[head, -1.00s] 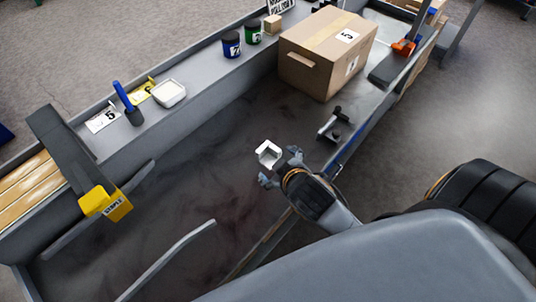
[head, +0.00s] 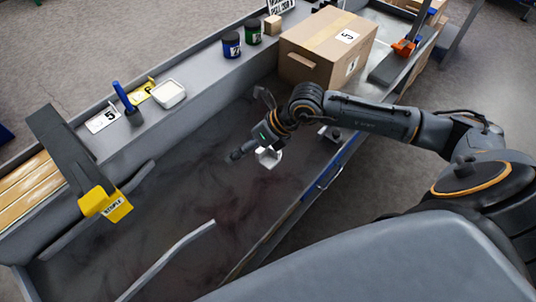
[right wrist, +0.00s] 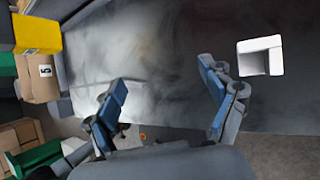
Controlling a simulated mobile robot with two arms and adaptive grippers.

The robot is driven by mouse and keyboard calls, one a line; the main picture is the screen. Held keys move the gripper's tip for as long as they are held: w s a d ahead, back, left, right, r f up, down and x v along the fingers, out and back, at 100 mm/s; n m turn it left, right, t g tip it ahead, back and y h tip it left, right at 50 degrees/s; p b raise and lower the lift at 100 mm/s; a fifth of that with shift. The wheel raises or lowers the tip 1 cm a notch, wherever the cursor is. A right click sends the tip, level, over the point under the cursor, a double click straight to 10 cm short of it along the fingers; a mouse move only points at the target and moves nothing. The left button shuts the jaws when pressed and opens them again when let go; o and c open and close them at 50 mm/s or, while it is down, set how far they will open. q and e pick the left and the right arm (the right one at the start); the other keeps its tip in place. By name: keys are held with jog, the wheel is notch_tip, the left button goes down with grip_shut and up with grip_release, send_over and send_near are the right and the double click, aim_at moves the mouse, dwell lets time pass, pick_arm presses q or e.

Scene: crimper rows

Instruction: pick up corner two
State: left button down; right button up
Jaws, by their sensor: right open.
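A small white corner-shaped piece (head: 270,158) sits on the dark grey bench surface, partly hidden by my right gripper in the head view. It shows whole in the right wrist view (right wrist: 260,57), to the right of both fingers. No number is readable on it. My right gripper (head: 251,126) is open and empty. Its spread fingers (right wrist: 160,78) are apart from the white piece, which is not between them. My left gripper is not in view.
A cardboard box (head: 325,50) marked 5 stands at the back right. A black clamp-like tool (head: 330,132) lies behind my right arm. The back ledge holds blue (head: 231,44) and green (head: 253,32) cups and a white tray (head: 170,94).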

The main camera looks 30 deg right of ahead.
jog(key=w+d+f+h, duration=0.2)
jog(key=d+h, duration=0.3)
jog(key=d, duration=0.6)
send_over(268, 156)
jog(key=s, duration=0.1)
notch_tip(268, 156, down, 7)
jog(key=shift+s+r, duration=0.1)
jog(key=shift+p+x, duration=0.35)
jog(key=shift+x, duration=2.5)
jog(key=shift+s, duration=0.1)
jog(key=c, duration=0.8)
